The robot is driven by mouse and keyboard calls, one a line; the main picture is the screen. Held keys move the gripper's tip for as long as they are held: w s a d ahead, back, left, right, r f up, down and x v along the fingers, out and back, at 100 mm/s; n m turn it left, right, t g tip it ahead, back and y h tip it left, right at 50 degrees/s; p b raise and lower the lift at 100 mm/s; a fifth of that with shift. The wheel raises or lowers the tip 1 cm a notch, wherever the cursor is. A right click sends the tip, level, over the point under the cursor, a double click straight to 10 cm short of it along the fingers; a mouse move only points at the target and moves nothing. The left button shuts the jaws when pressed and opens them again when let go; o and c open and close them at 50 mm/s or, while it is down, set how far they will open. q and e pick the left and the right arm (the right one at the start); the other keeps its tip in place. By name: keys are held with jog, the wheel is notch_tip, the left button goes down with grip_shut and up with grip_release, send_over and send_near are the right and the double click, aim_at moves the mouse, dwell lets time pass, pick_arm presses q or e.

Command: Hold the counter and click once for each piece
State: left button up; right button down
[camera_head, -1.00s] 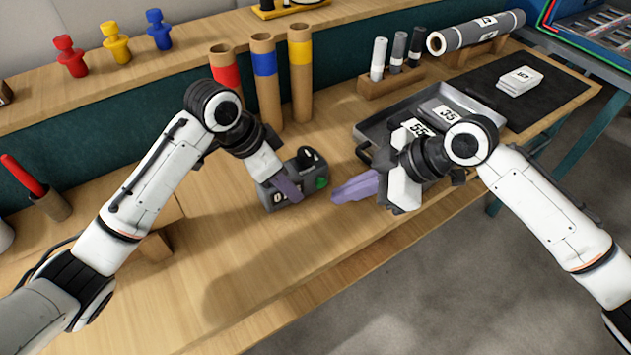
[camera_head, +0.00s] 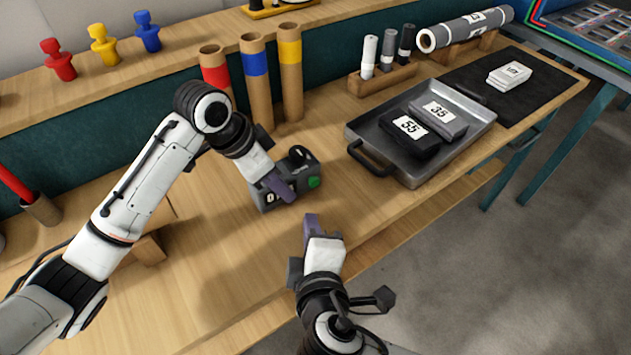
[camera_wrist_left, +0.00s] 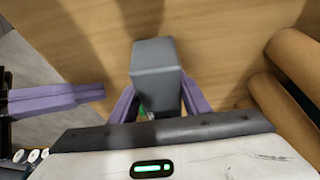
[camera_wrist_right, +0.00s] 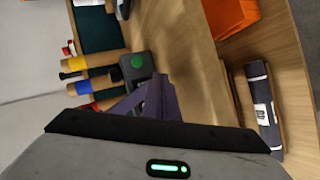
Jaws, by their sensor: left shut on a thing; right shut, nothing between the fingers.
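The counter (camera_head: 300,170) is a dark grey box with a green button and a small window that reads 0. It sits at the middle of the wooden table. My left gripper (camera_head: 282,187) is shut on it, with a purple finger across its front; the left wrist view shows the counter (camera_wrist_left: 155,72) between both fingers. My right gripper (camera_head: 311,222) is shut and empty, just in front of the counter and apart from it. In the right wrist view the green button (camera_wrist_right: 138,61) lies beyond the closed fingertips (camera_wrist_right: 160,88).
Tubes banded red, blue and yellow (camera_head: 290,75) stand behind the counter. White cards (camera_head: 510,75) lie on a black mat.

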aim_at(313, 181)
jog(key=d+n+h, duration=0.1)
jog(key=d+n, duration=0.1)
jog(key=s+d+n+t+h, duration=0.1)
jog(key=d+h, duration=0.1)
jog(key=d, duration=0.1)
jog(key=d+n+t+h, duration=0.1)
jog(key=d+n, duration=0.1)
jog(key=shift+s+d+r+n, duration=0.15)
jog(key=shift+s+r+n, duration=0.15)
jog(key=shift+s+r, duration=0.1)
jog(key=shift+w+a, duration=0.9)
jog(key=shift+w, duration=0.3)
jog(key=shift+w+a, duration=0.85)
jog(key=shift+w, duration=0.3)
jog(key=shift+w+a, duration=0.9)
jog(key=shift+w, duration=0.3)
jog(key=shift+w+a, duration=0.2)
jog(key=shift+w, duration=0.05)
jog(key=shift+w+a+r, duration=0.1)
jog(key=shift+a+r, duration=0.05)
